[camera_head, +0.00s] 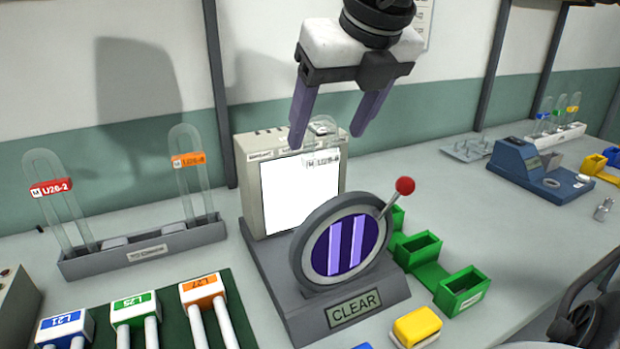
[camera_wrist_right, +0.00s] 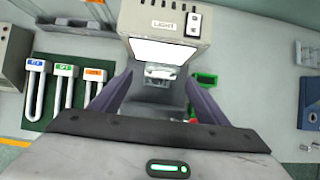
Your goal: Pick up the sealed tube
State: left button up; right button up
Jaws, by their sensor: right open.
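A clear glass tube with a pale label (camera_head: 322,161) stands upright in front of the lit white panel, behind the round viewer; its lower part is hidden. My right gripper (camera_head: 327,138) is open above it, pointing down, with its two purple fingers on either side of the tube's top. In the right wrist view the tube's pale label (camera_wrist_right: 160,72) shows between the spread fingers. I cannot tell whether either finger touches the glass. My left gripper is not in view.
The light box (camera_head: 245,185) stands close behind the tube. The round viewer (camera_head: 318,225) with a red-knobbed lever (camera_head: 404,186) and a CLEAR plate (camera_head: 354,306) stands in front. A grey rack (camera_head: 145,250) with two tubes is at left. Green bins (camera_head: 463,288) are at right.

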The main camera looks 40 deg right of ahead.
aim_at(322, 154)
jog(key=x, duration=0.7)
jog(key=shift+s+d+f+p, duration=0.1)
jog(key=shift+s+f+p, duration=0.1)
jog(key=shift+f+p, duration=0.1)
jog(key=shift+r, duration=0.1)
jog(key=c, duration=1.2)
jog(key=shift+r, duration=0.1)
